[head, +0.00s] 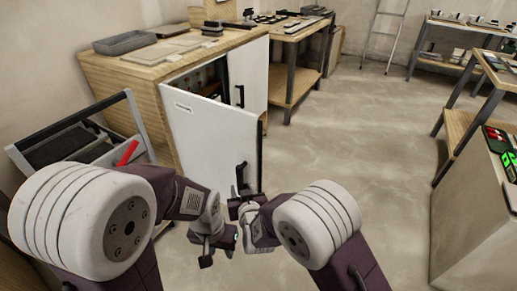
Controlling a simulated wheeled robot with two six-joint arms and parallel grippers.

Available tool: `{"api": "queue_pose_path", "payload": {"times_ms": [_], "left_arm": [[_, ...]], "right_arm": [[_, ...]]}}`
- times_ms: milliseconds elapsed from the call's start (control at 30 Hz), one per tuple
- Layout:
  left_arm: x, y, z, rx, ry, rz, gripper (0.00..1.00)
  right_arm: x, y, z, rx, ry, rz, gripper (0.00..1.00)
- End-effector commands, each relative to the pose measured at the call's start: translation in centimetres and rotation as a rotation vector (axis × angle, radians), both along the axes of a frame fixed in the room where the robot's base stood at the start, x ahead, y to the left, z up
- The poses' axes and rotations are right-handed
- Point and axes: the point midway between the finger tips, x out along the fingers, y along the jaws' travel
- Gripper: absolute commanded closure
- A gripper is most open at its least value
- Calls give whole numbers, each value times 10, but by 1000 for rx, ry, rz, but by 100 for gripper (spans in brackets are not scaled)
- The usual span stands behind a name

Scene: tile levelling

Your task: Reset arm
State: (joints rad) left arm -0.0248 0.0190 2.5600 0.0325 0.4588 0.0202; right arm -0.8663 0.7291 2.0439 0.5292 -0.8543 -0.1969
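My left gripper (217,257) is low in the middle of the head view, in front of the open cabinet door (212,135). Its dark fingertips show apart with nothing seen between them. My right gripper (242,198) is just above and right of it, close below the dark door handle (242,176) in the picture. Its fingers are small and dark against the door edge, so I cannot tell whether they are open or touch the door.
The wooden cabinet (130,85) has one white door swung out towards me. A grey tray (125,43) and flat tiles (162,52) lie on its top. A metal cart (80,140) with a red item stands left. Workbenches line the back and right. Open floor (350,130) lies right of centre.

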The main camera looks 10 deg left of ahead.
Motion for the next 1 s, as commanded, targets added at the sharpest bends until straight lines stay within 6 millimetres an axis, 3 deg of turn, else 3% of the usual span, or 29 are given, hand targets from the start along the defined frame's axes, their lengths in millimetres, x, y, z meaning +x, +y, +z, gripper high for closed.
{"api": "queue_pose_path", "payload": {"times_ms": [133,233,267,367,467,500,533,633,800,1000], "left_arm": [[0,0,0,0,0,0,64],[0,0,0,0,0,0,64],[0,0,0,0,0,0,64],[0,0,0,0,0,0,64],[0,0,0,0,0,0,64],[0,0,0,0,0,0,64],[0,0,0,0,0,0,64],[0,0,0,0,0,0,64],[0,0,0,0,0,0,64],[0,0,0,0,0,0,64]], "right_arm": [[9,-10,1,1,0,-24,60],[42,-48,28,37,-35,-117,60],[55,-66,41,52,-53,-156,60],[87,-146,86,81,-98,-294,60],[85,-239,104,62,-23,-399,60],[71,-274,99,45,54,-430,60],[55,-295,91,31,123,-445,60],[-6,-333,55,-21,364,-464,60],[-102,-343,4,-112,709,-433,60],[-201,-345,-29,-220,1085,-405,60]]}}
